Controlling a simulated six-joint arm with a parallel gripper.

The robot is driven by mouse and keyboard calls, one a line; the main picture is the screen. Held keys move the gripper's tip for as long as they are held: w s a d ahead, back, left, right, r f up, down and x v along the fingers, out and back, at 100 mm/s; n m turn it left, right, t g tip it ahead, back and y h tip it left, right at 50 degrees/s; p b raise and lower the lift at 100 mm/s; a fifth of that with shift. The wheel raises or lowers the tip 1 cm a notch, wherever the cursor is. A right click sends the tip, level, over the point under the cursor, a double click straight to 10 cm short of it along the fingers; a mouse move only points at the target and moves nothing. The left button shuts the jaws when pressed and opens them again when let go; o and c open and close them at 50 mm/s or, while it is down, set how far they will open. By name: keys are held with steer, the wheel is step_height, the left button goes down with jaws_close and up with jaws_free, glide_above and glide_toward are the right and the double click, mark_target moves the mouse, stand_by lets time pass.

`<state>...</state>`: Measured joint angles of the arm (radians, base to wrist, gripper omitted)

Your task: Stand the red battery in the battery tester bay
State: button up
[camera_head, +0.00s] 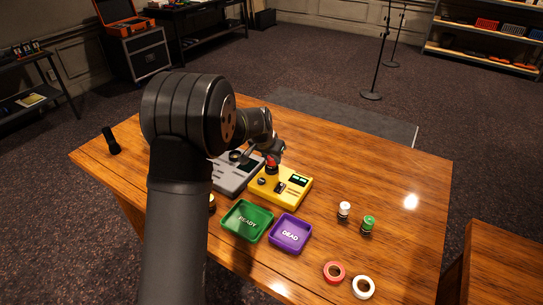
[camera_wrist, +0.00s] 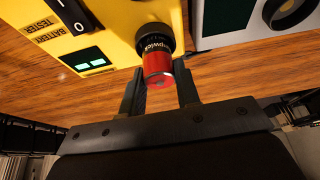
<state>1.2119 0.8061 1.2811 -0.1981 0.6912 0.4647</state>
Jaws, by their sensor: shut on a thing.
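The red battery (camera_wrist: 160,72) is between my gripper's two fingers (camera_wrist: 160,92) in the wrist view, and the fingers are shut on it. Its red end faces the wrist camera, and its dark far end meets a black round part at the yellow battery tester (camera_wrist: 110,17). In the head view the red battery (camera_head: 271,166) looks upright over the back left part of the tester (camera_head: 294,199). My gripper (camera_head: 273,155) is at its top, partly hidden by my arm. I cannot tell whether the battery's lower end is seated in the bay.
A grey device (camera_head: 232,181) stands close left of the tester. The green READY tray (camera_head: 247,237) and purple DEAD tray (camera_head: 274,243) lie in front. A white battery (camera_head: 344,210), a green battery (camera_head: 368,224) and red and white tape rolls are at right. The table's back right is clear.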

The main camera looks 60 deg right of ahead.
steer(key=o, duration=0.8)
steer(key=shift+v, duration=5.55)
steer(key=shift+f, duration=0.1)
steer(key=shift+x, duration=4.3)
